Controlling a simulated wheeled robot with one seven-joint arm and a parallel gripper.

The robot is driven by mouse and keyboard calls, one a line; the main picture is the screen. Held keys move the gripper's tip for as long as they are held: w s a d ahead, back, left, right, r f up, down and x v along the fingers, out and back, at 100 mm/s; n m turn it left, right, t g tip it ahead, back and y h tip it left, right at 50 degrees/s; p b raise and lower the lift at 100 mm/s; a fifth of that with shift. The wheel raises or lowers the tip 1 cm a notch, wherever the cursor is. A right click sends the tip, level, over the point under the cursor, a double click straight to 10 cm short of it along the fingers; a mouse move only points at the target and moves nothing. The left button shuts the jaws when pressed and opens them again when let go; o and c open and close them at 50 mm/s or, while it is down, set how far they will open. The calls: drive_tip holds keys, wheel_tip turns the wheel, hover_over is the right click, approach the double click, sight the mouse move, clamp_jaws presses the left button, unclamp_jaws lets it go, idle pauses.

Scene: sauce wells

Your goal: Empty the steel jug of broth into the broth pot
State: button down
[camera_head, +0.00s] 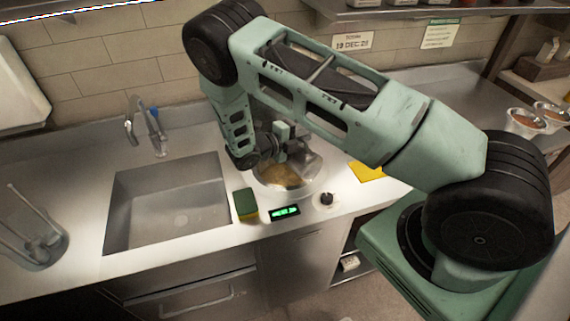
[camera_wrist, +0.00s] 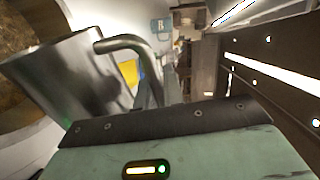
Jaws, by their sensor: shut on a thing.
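The steel jug (camera_wrist: 75,80) is large in the wrist view, its curved handle (camera_wrist: 128,42) at the upper middle. My gripper (camera_wrist: 155,88) is shut on the handle. In the head view the jug (camera_head: 308,164) is partly hidden by my gripper (camera_head: 290,150). The jug is tilted, its mouth towards the broth pot (camera_head: 308,193), over which it hangs. Brown broth (camera_head: 282,177) shows in the pot, and also at the left of the wrist view (camera_wrist: 30,80). I cannot make out a stream or how much is left inside the jug.
A sink (camera_head: 170,205) with a tap (camera_head: 155,130) lies left of the pot. A green and yellow sponge (camera_head: 246,205), a lit display (camera_head: 285,212) and a black knob (camera_head: 327,199) sit close in front. A yellow cloth (camera_head: 366,172) lies to the right.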

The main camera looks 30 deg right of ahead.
drive_tip(key=shift+w+r+n+g, duration=0.25)
drive_tip(key=shift+w+n, duration=0.35)
drive_tip(key=shift+w, duration=0.3)
drive_tip(key=shift+w+r+n+g, duration=0.15)
drive_tip(key=shift+w+r+n, duration=0.1)
drive_tip(key=shift+w+n, duration=0.5)
drive_tip(key=shift+w, duration=0.15)
drive_tip(key=shift+s+m, duration=0.35)
drive_tip(key=shift+s, duration=0.05)
drive_tip(key=s+m, duration=0.1)
drive_tip(key=s+f+m, duration=0.1)
drive_tip(key=s, duration=0.1)
drive_tip(key=shift+s+t, duration=0.1)
drive_tip(key=shift+t, duration=0.3)
drive_tip(key=shift+s+f+m, duration=0.25)
drive_tip(key=shift+s+m, duration=0.05)
drive_tip(key=shift+s, duration=0.05)
